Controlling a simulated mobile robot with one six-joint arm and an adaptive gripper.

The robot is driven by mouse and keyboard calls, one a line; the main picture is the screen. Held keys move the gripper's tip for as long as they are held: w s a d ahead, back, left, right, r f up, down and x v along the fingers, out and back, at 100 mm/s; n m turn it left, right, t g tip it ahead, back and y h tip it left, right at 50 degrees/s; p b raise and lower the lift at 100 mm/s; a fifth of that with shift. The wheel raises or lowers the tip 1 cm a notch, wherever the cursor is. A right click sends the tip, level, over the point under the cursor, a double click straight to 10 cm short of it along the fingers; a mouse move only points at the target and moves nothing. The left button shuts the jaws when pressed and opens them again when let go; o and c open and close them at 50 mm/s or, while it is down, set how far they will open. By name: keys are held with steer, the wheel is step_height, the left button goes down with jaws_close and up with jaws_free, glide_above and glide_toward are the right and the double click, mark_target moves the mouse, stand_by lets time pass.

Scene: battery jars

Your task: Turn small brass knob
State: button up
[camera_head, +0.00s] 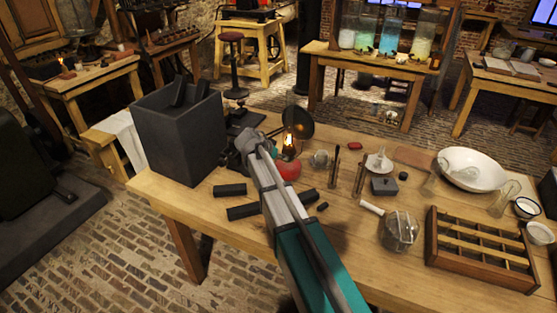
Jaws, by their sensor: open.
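I cannot make out a small brass knob in this view. A lit oil lamp (289,146) with a glass chimney and a dark round reflector (298,122) stands near the back left of the wooden table (335,245). My arm reaches up from the bottom, and my gripper (247,141) is at its far end, left of the lamp. The gripper is open and looks empty, though its fingers are small and partly hidden. A dark apparatus (229,160) stands just left of and behind it. A red rounded thing (289,172) shows beside my arm.
A tall dark box (182,140) stands at the table's left end. Dark blocks (243,211) lie by my arm. A glass jar (398,232), a wooden rack (480,250) and a white bowl (472,167) stand to the right.

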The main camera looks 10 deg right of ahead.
stand_by(0.3)
jaws_close()
stand_by(0.3)
